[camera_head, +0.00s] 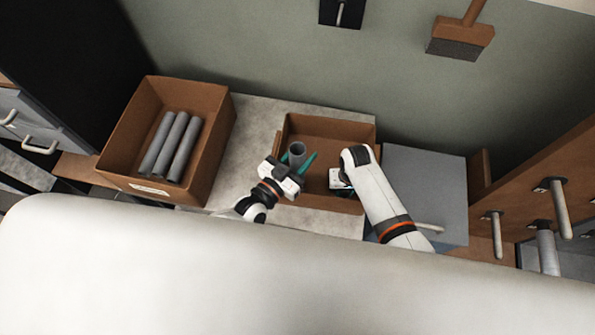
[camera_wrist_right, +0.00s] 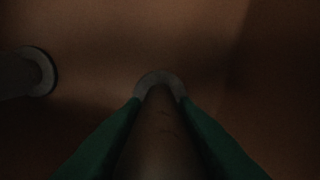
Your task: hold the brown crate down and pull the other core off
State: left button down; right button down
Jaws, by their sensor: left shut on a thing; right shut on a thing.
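The small brown crate (camera_head: 338,127) stands on the bench in the middle of the head view. A second ringed tube (camera_wrist_right: 22,75) lies to the left.
A larger brown box (camera_head: 210,135) at the left holds three grey tubes (camera_head: 172,145). A grey block or bin (camera_head: 425,170) stands to the right of the crate. A brown panel with pegs (camera_head: 560,210) is at the far right. Bare grey bench (camera_head: 240,135) shows left of the crate.

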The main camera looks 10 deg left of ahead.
pick_arm(q)
notch_tip(320, 180, up, 11)
dwell(0.7)
jog(key=shift+w+r, duration=0.1)
notch_tip(320, 180, up, 8)
dwell(0.9)
dwell(0.4)
pick_arm(e)
jog(key=c, duration=1.1)
grip_release()
jog(key=shift+r, duration=0.15)
notch_tip(320, 180, up, 12)
jog(key=shift+f, duration=0.1)
